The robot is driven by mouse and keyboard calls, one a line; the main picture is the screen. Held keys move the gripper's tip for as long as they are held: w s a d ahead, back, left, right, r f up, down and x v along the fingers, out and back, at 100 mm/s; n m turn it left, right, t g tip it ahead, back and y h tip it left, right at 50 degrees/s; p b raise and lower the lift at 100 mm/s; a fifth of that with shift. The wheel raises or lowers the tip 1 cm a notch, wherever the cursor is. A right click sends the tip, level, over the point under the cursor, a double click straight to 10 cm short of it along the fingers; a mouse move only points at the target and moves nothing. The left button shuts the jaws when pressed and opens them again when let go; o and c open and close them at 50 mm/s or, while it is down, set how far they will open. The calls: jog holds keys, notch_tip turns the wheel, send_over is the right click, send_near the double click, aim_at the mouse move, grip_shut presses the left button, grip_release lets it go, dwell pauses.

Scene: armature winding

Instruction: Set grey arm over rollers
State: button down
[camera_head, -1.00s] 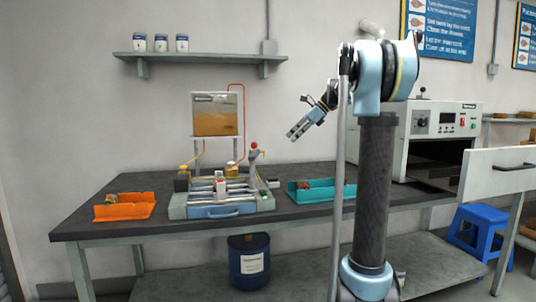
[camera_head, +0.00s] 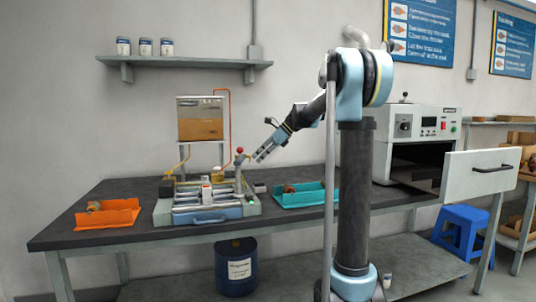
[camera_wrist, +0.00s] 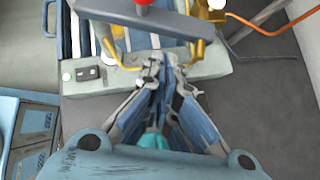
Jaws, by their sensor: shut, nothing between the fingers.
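The winding machine (camera_head: 163,217) stands on the dark bench, with several pale rollers (camera_head: 192,207) across its top. A grey arm (camera_head: 239,173) with a red ball stands raised at its right side. In the wrist view, the red ball (camera_wrist: 143,2) is at the top edge above a grey bar. My gripper (camera_head: 258,157) is just right of the red ball, pointing down and left. In the wrist view, my gripper (camera_wrist: 163,68) is shut and empty, its tips just below the grey bar. I cannot tell whether they touch it.
An orange tray (camera_head: 108,220) lies left of the machine and a teal tray (camera_head: 300,201) right of it. A tank (camera_head: 201,118) stands behind on a frame, with a red tube. A grey oven (camera_head: 424,125) with an open door is at the right.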

aim_at(240, 154)
jog(key=shift+w+a, duration=0.1)
jog(key=shift+a, duration=1.15)
jog(key=shift+w+a+n+g, duration=0.15)
jog(key=shift+a+n+g, duration=0.15)
jog(key=shift+n, duration=0.1)
